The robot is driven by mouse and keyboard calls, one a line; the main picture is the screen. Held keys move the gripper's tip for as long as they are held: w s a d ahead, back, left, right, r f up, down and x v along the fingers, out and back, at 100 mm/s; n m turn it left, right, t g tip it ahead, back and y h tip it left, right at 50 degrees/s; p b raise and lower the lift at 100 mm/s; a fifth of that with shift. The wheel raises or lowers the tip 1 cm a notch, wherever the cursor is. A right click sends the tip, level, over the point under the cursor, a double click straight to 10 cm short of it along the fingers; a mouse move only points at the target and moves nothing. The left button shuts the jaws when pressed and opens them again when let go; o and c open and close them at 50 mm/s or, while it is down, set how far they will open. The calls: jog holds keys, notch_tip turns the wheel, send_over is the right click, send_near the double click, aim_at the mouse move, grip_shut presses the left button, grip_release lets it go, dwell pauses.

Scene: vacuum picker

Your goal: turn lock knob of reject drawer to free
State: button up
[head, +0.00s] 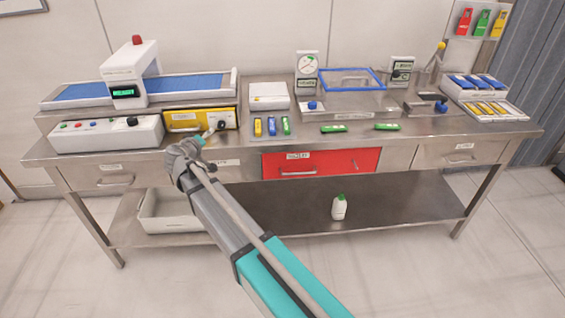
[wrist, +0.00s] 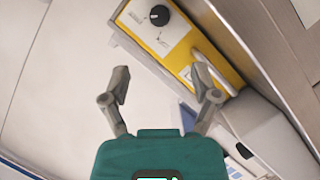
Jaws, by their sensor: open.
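A yellow-fronted unit (head: 172,123) stands on the left of the bench, below the conveyor. It has a pale handle and a black knob on its right side, partly behind my gripper. In the wrist view the black round knob (wrist: 159,15) sits on a white marked plate on the yellow front (wrist: 182,62). The pale handle (wrist: 213,70) is beyond the right finger. My gripper (head: 210,132) is just in front of the yellow front. In the wrist view my gripper (wrist: 161,80) is open and empty, its fingers apart from the knob. I cannot read the knob's setting.
A red drawer (head: 325,168) with a label and handle is under the bench top. A grey control box (head: 105,135) with buttons stands left of the yellow unit. Yellow, blue and green pieces (head: 272,126) lie to its right. The floor in front is clear.

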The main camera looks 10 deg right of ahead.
jog(key=s+d+f+m+g+p, duration=0.2)
jog(key=s+d, duration=0.4)
jog(key=d, duration=0.6)
jog(key=s+d+f+m+g+p, duration=0.1)
jog(key=s+d+g+p, duration=0.3)
jog(key=d, duration=0.8)
jog(key=shift+s+d+f+m+g, duration=0.35)
jog(key=shift+s+m+g, duration=0.45)
jog(key=shift+s+g, duration=0.65)
jog(key=s+d+m+g+y+p, duration=0.1)
jog(key=s+d+g+y+p, duration=0.2)
jog(key=s+d, duration=0.4)
jog(key=s+g+y, duration=0.1)
jog(key=s+g, duration=0.1)
jog(key=s, duration=0.7)
jog(key=shift+s+d+f+y, duration=0.15)
jog(key=shift+s+f+y, duration=0.05)
jog(key=shift+s+y, duration=0.1)
jog(key=shift+w, duration=0.1)
jog(key=shift+c, duration=0.3)
